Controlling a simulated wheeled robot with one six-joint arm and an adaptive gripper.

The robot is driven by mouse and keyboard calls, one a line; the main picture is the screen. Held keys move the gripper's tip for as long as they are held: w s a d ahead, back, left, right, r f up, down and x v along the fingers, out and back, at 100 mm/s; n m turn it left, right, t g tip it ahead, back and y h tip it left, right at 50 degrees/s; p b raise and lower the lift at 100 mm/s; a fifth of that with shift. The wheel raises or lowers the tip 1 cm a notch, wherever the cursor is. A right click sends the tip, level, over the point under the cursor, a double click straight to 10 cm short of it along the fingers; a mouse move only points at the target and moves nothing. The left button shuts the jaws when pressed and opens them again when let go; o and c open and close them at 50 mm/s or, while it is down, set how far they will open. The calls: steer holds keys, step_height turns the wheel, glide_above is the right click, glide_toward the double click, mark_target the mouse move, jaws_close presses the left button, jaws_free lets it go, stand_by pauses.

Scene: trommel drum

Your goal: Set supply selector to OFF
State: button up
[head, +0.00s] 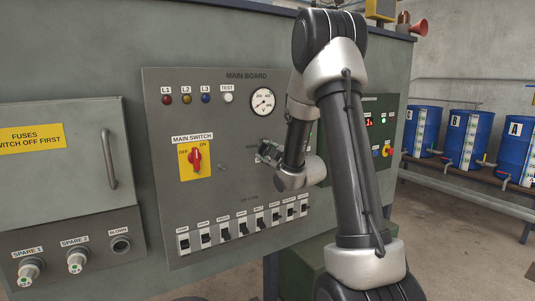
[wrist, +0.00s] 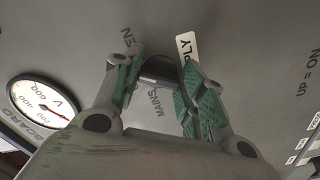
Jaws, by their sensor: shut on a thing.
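The supply selector is a dark knob (wrist: 158,70) on the grey main board, seen between my fingers in the wrist view. The lettering "MAINS" and a partly covered "EN" show beside it, with a white label (wrist: 186,46) ending in "LY". My gripper (head: 265,152) is at the board, right of the main switch and below the round meter, with its green-padded fingers shut on the knob. In the head view my gripper hides the selector. I cannot tell which way the knob points, and no OFF mark shows around it.
The red main switch (head: 195,159) on its yellow plate is left of my gripper. A row of several breakers (head: 244,229) runs below. The voltmeter (head: 262,101) is above, and a display panel (head: 380,122) is behind my arm. Blue barrels (head: 462,135) stand at the right.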

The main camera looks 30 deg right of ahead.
steer(key=n, duration=0.6)
steer(key=shift+n, duration=0.4)
stand_by(0.3)
steer(key=o, duration=1)
steer(key=shift+o, duration=0.2)
steer(key=s, duration=0.7)
steer(key=shift+s, duration=0.25)
steer(key=shift+d, duration=0.1)
